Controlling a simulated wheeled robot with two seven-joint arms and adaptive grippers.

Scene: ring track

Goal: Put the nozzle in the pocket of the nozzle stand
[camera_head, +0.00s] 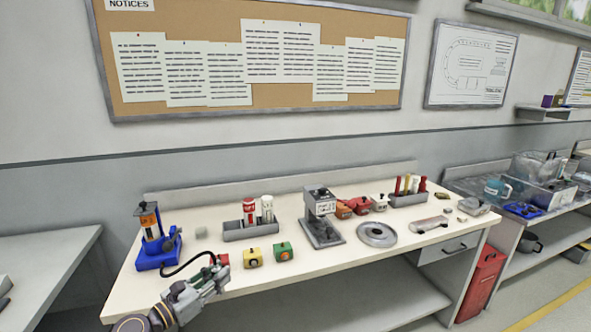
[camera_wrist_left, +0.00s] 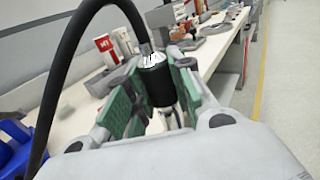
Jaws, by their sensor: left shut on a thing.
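My left gripper (camera_head: 213,273) is over the front left part of the table. In the left wrist view its green-padded fingers (camera_wrist_left: 155,92) are shut on the nozzle, a black cylinder (camera_wrist_left: 159,88) with a silver top. A black hose (camera_wrist_left: 68,72) arches from the nozzle's top, and it also shows in the head view (camera_head: 188,264), running towards a blue stand (camera_head: 158,255). This stand, left of the gripper, has a grey part on its right side. I cannot make out a pocket opening. In the head view the nozzle is mostly hidden by the gripper. My right gripper is not seen.
A yellow block (camera_head: 253,257) and a green block (camera_head: 284,252) lie close right of the gripper. Behind them is a grey rack (camera_head: 238,234) with red and white cylinders. A grey machine (camera_head: 321,218) and a round metal plate (camera_head: 376,235) are further right. Bare tabletop (camera_head: 125,284) shows at front left.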

